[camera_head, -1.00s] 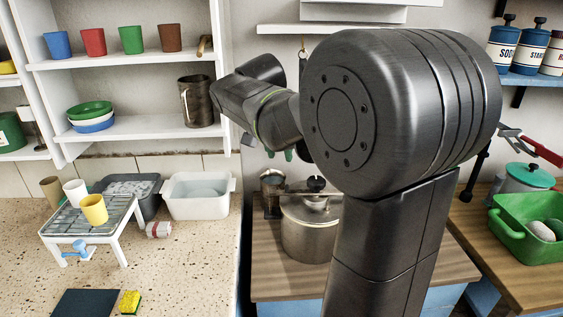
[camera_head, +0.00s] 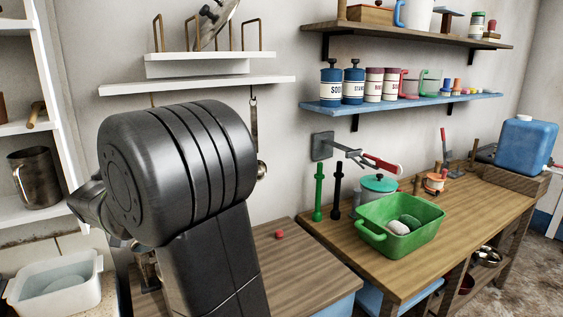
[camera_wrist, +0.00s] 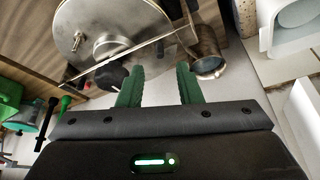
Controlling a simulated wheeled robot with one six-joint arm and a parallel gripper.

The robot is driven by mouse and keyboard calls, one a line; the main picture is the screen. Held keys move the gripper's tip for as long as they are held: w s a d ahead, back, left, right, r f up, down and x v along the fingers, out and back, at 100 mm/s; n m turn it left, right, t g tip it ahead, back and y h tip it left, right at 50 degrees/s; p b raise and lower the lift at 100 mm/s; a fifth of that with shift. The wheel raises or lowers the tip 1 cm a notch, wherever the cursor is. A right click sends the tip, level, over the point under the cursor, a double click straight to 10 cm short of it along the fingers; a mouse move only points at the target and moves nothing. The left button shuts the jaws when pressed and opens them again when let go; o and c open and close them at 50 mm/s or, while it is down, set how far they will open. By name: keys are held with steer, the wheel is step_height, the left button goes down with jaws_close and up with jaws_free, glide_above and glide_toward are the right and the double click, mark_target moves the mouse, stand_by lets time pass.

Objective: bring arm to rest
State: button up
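My gripper (camera_wrist: 157,78) shows in the wrist view with its two green fingers apart and nothing between them. A dark metal vessel (camera_wrist: 207,62) is just past the right finger. In the head view my dark arm fills the left middle and hides the gripper and the pot.
A white tub (camera_head: 60,284) is at the lower left, near a metal jug (camera_head: 38,178) on a shelf. A green basin (camera_head: 375,238) stands on the wooden bench at right. A red-handled tool (camera_head: 383,164) juts from the wall. A small red object (camera_head: 280,234) lies on the wooden top.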

steer(key=x, duration=0.5)
steer(key=shift+r, duration=0.1)
